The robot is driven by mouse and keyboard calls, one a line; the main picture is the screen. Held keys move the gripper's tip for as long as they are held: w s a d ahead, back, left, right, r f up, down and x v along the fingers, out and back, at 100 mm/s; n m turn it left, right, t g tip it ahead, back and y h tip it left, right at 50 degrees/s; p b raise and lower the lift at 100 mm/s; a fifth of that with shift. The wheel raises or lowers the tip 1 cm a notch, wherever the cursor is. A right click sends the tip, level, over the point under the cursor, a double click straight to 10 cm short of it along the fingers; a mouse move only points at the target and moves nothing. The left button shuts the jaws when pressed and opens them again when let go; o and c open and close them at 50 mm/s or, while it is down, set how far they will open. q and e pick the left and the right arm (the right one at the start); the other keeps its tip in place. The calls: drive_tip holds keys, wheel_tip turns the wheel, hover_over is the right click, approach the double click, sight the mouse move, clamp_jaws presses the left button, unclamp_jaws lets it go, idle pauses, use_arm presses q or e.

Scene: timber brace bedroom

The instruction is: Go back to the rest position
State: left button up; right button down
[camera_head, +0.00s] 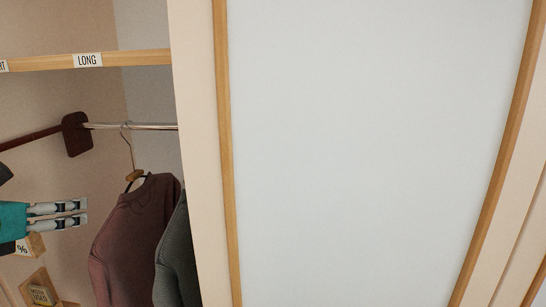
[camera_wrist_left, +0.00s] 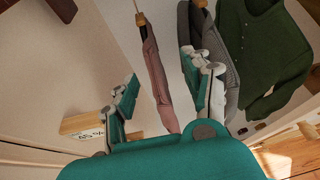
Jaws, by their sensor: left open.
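My left gripper (camera_head: 85,213) comes in from the left edge of the head view, inside the closet and left of the hanging clothes. Its two fingers are apart with nothing between them. In the wrist view the open fingers (camera_wrist_left: 165,78) frame the mauve shirt (camera_wrist_left: 157,80), which hangs beyond them. In the head view the mauve shirt (camera_head: 133,232) hangs to the right of the fingertips, with a visible gap. My right gripper is in neither view.
A grey garment (camera_head: 174,255) hangs beside the mauve shirt; a green one (camera_wrist_left: 262,55) shows in the wrist view. The rail (camera_head: 140,126) and the shelf edge labelled LONG (camera_head: 130,59) run above. Small wooden labelled boxes (camera_head: 40,290) sit low left. A white panel (camera_head: 370,150) fills the right.

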use_arm(q)
drive_tip(key=s+d+f+n+h, duration=0.1)
drive_tip(key=d+f+n+h, duration=0.2)
drive_tip(key=d+h, duration=1.2)
drive_tip(key=w+a+f+n+t+y, duration=0.1)
drive_tip(key=a+f+n+t+y, duration=0.3)
drive_tip(key=n+y, duration=0.65)
drive_tip(key=a+f+n+t+y, duration=0.25)
drive_tip(key=f+n+y, duration=0.45)
drive_tip(key=n, duration=0.6)
wheel_tip(320, 180, down, 9)
drive_tip(key=s+a+n+g+y, duration=0.1)
drive_tip(key=s+n+g+y, duration=0.2)
drive_tip(key=n+g+y, duration=0.15)
drive_tip(key=s+d+f+n+g+h, duration=0.2)
drive_tip(key=s+d+f+g+h, duration=0.3)
drive_tip(key=s+f, duration=0.55)
drive_tip(key=s+d+f+n+g, duration=0.2)
drive_tip(key=s+d+f+g, duration=0.2)
drive_tip(key=s+f+g, duration=0.45)
wheel_tip(320, 180, down, 27)
drive_tip(key=s, duration=0.2)
drive_tip(key=s+a+f, duration=0.3)
drive_tip(key=s+f, duration=1.4)
drive_tip(key=shift+g+b, duration=0.45)
